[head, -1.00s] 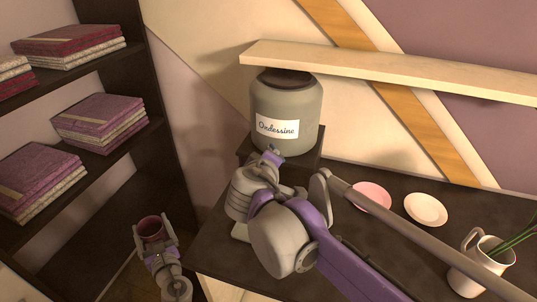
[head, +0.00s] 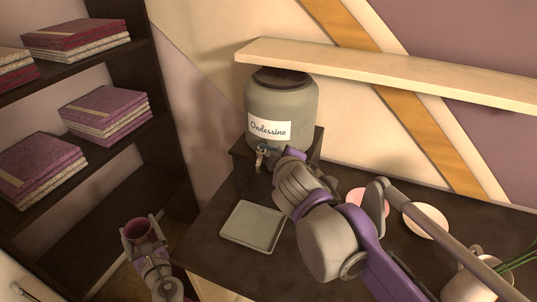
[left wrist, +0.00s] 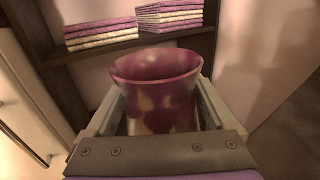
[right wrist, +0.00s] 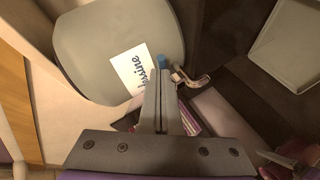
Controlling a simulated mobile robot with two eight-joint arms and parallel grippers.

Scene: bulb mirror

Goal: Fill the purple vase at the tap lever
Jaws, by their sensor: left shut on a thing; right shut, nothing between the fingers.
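The purple vase (head: 139,230) is in my left gripper (head: 144,236), low at the left, beside the dark table and away from the tap. In the left wrist view the vase (left wrist: 157,90) stands mouth up between the fingers; its inside bottom is hidden. The large grey jar (head: 282,104), labelled "Ondessine", has a metal tap (head: 260,160) low on its front. In the right wrist view the tap (right wrist: 188,79) shows with a blue-tipped lever (right wrist: 161,61). My right gripper (head: 280,152) is shut and empty, close beside the tap; contact with the lever is unclear.
A grey-green square tray (head: 238,235) lies empty on the table below the tap. A pink plate (head: 362,197), a white plate (head: 426,220) and a white jug with green stems (head: 465,287) are partly behind my right arm. A pale shelf (head: 400,76) hangs above; a bookcase (head: 163,128) stands left.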

